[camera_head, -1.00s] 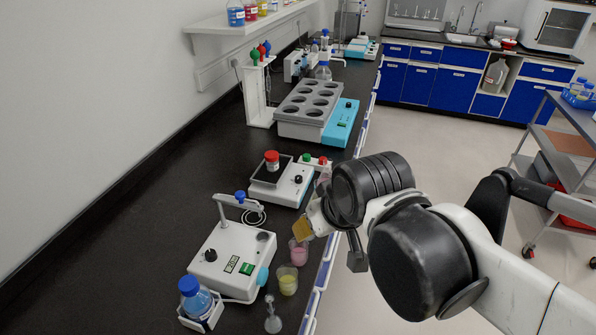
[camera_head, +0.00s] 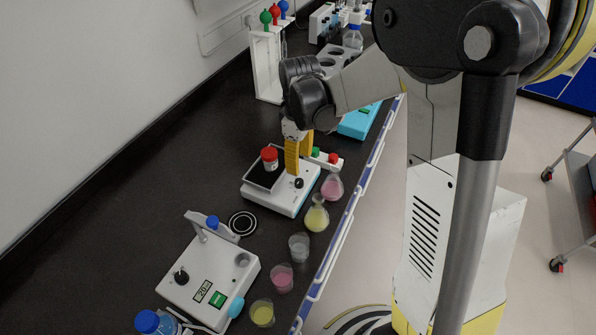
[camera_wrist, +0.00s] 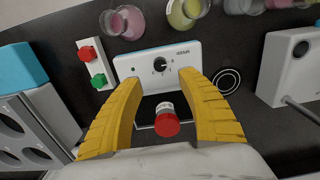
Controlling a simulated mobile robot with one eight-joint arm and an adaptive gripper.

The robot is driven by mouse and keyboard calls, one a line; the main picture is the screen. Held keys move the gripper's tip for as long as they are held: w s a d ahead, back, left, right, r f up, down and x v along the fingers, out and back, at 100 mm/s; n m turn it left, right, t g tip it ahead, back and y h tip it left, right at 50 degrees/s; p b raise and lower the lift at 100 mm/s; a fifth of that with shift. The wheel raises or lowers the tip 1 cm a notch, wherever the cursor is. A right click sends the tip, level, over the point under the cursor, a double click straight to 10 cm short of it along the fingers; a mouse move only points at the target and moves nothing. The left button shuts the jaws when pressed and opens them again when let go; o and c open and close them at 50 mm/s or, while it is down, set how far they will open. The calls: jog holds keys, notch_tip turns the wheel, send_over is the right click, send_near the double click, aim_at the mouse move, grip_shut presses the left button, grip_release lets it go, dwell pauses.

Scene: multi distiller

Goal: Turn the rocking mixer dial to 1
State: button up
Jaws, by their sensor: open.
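The rocking mixer (camera_head: 286,202) is a white box with a black top platform, on which a red-capped jar (camera_head: 269,158) stands. Its black dial (camera_head: 299,183) is on the front panel and shows in the wrist view (camera_wrist: 160,65); I cannot read its setting. My gripper (camera_head: 299,163) points down over the mixer, near the dial. In the wrist view, its two yellow fingers (camera_wrist: 158,82) are spread apart with nothing between them. The dial appears just beyond the fingertips, roughly midway between them, and the jar (camera_wrist: 167,120) lies lower in that view.
Flasks with pink (camera_head: 332,187) and yellow liquid (camera_head: 317,217) stand right of the mixer by the bench edge. Another white device (camera_head: 209,277) with a knob stands nearer. Dark bench left of the mixer is clear.

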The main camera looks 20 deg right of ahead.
aim_at(299, 181)
notch_tip(299, 181, down, 9)
jog(key=b, duration=0.2)
jog(key=shift+b, duration=0.3)
grip_shut()
